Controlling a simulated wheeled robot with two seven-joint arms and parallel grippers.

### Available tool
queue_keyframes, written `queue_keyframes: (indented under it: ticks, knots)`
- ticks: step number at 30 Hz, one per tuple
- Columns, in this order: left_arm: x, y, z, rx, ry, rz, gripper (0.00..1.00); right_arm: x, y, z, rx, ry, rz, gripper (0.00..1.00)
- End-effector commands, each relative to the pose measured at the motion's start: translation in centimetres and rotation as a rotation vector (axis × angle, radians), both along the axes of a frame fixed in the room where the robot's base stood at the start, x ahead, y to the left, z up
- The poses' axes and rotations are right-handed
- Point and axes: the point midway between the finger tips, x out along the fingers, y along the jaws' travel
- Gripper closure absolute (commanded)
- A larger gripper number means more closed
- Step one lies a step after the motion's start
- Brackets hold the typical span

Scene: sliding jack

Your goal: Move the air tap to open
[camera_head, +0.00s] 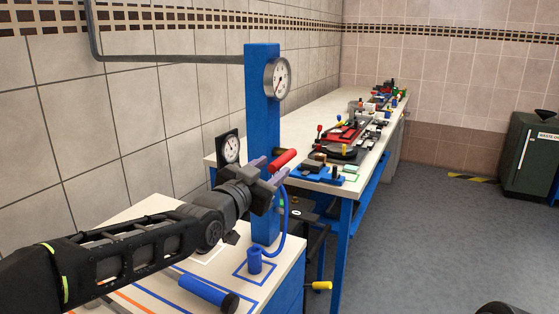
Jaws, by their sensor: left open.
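The air tap has a red lever (283,160), on the right side of a blue post (262,130). The lever slants up to the right. My left arm comes in from the lower left. My left gripper (272,173) is in front of the post, with its fingers open just below and left of the red lever. I cannot tell whether a finger touches the lever. The gripper hides part of the post and the lever's mounting. My right gripper is not in view.
A round gauge (277,78) sits high on the post, and another gauge (231,149) stands behind it. A blue hose (284,225) hangs beside the post. A blue cylinder (208,293) lies on the near bench. A long bench (320,105) with several tools stands behind.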

Motion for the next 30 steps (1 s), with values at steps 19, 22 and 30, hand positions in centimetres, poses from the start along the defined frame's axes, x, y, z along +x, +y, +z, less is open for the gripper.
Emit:
queue_keyframes:
  ticks: [19, 22, 30]
  knots:
    - [4.2, -1.7, 0.0, -0.001, -0.001, 0.001, 0.58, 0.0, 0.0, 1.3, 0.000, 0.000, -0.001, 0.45]
    - [4.2, -1.7, 0.0, -0.001, -0.001, 0.000, 0.66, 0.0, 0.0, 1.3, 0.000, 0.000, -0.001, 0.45]
    - [4.1, -1.7, 0.0, -0.001, -0.001, 0.000, 0.88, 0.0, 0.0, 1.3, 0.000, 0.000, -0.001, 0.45]
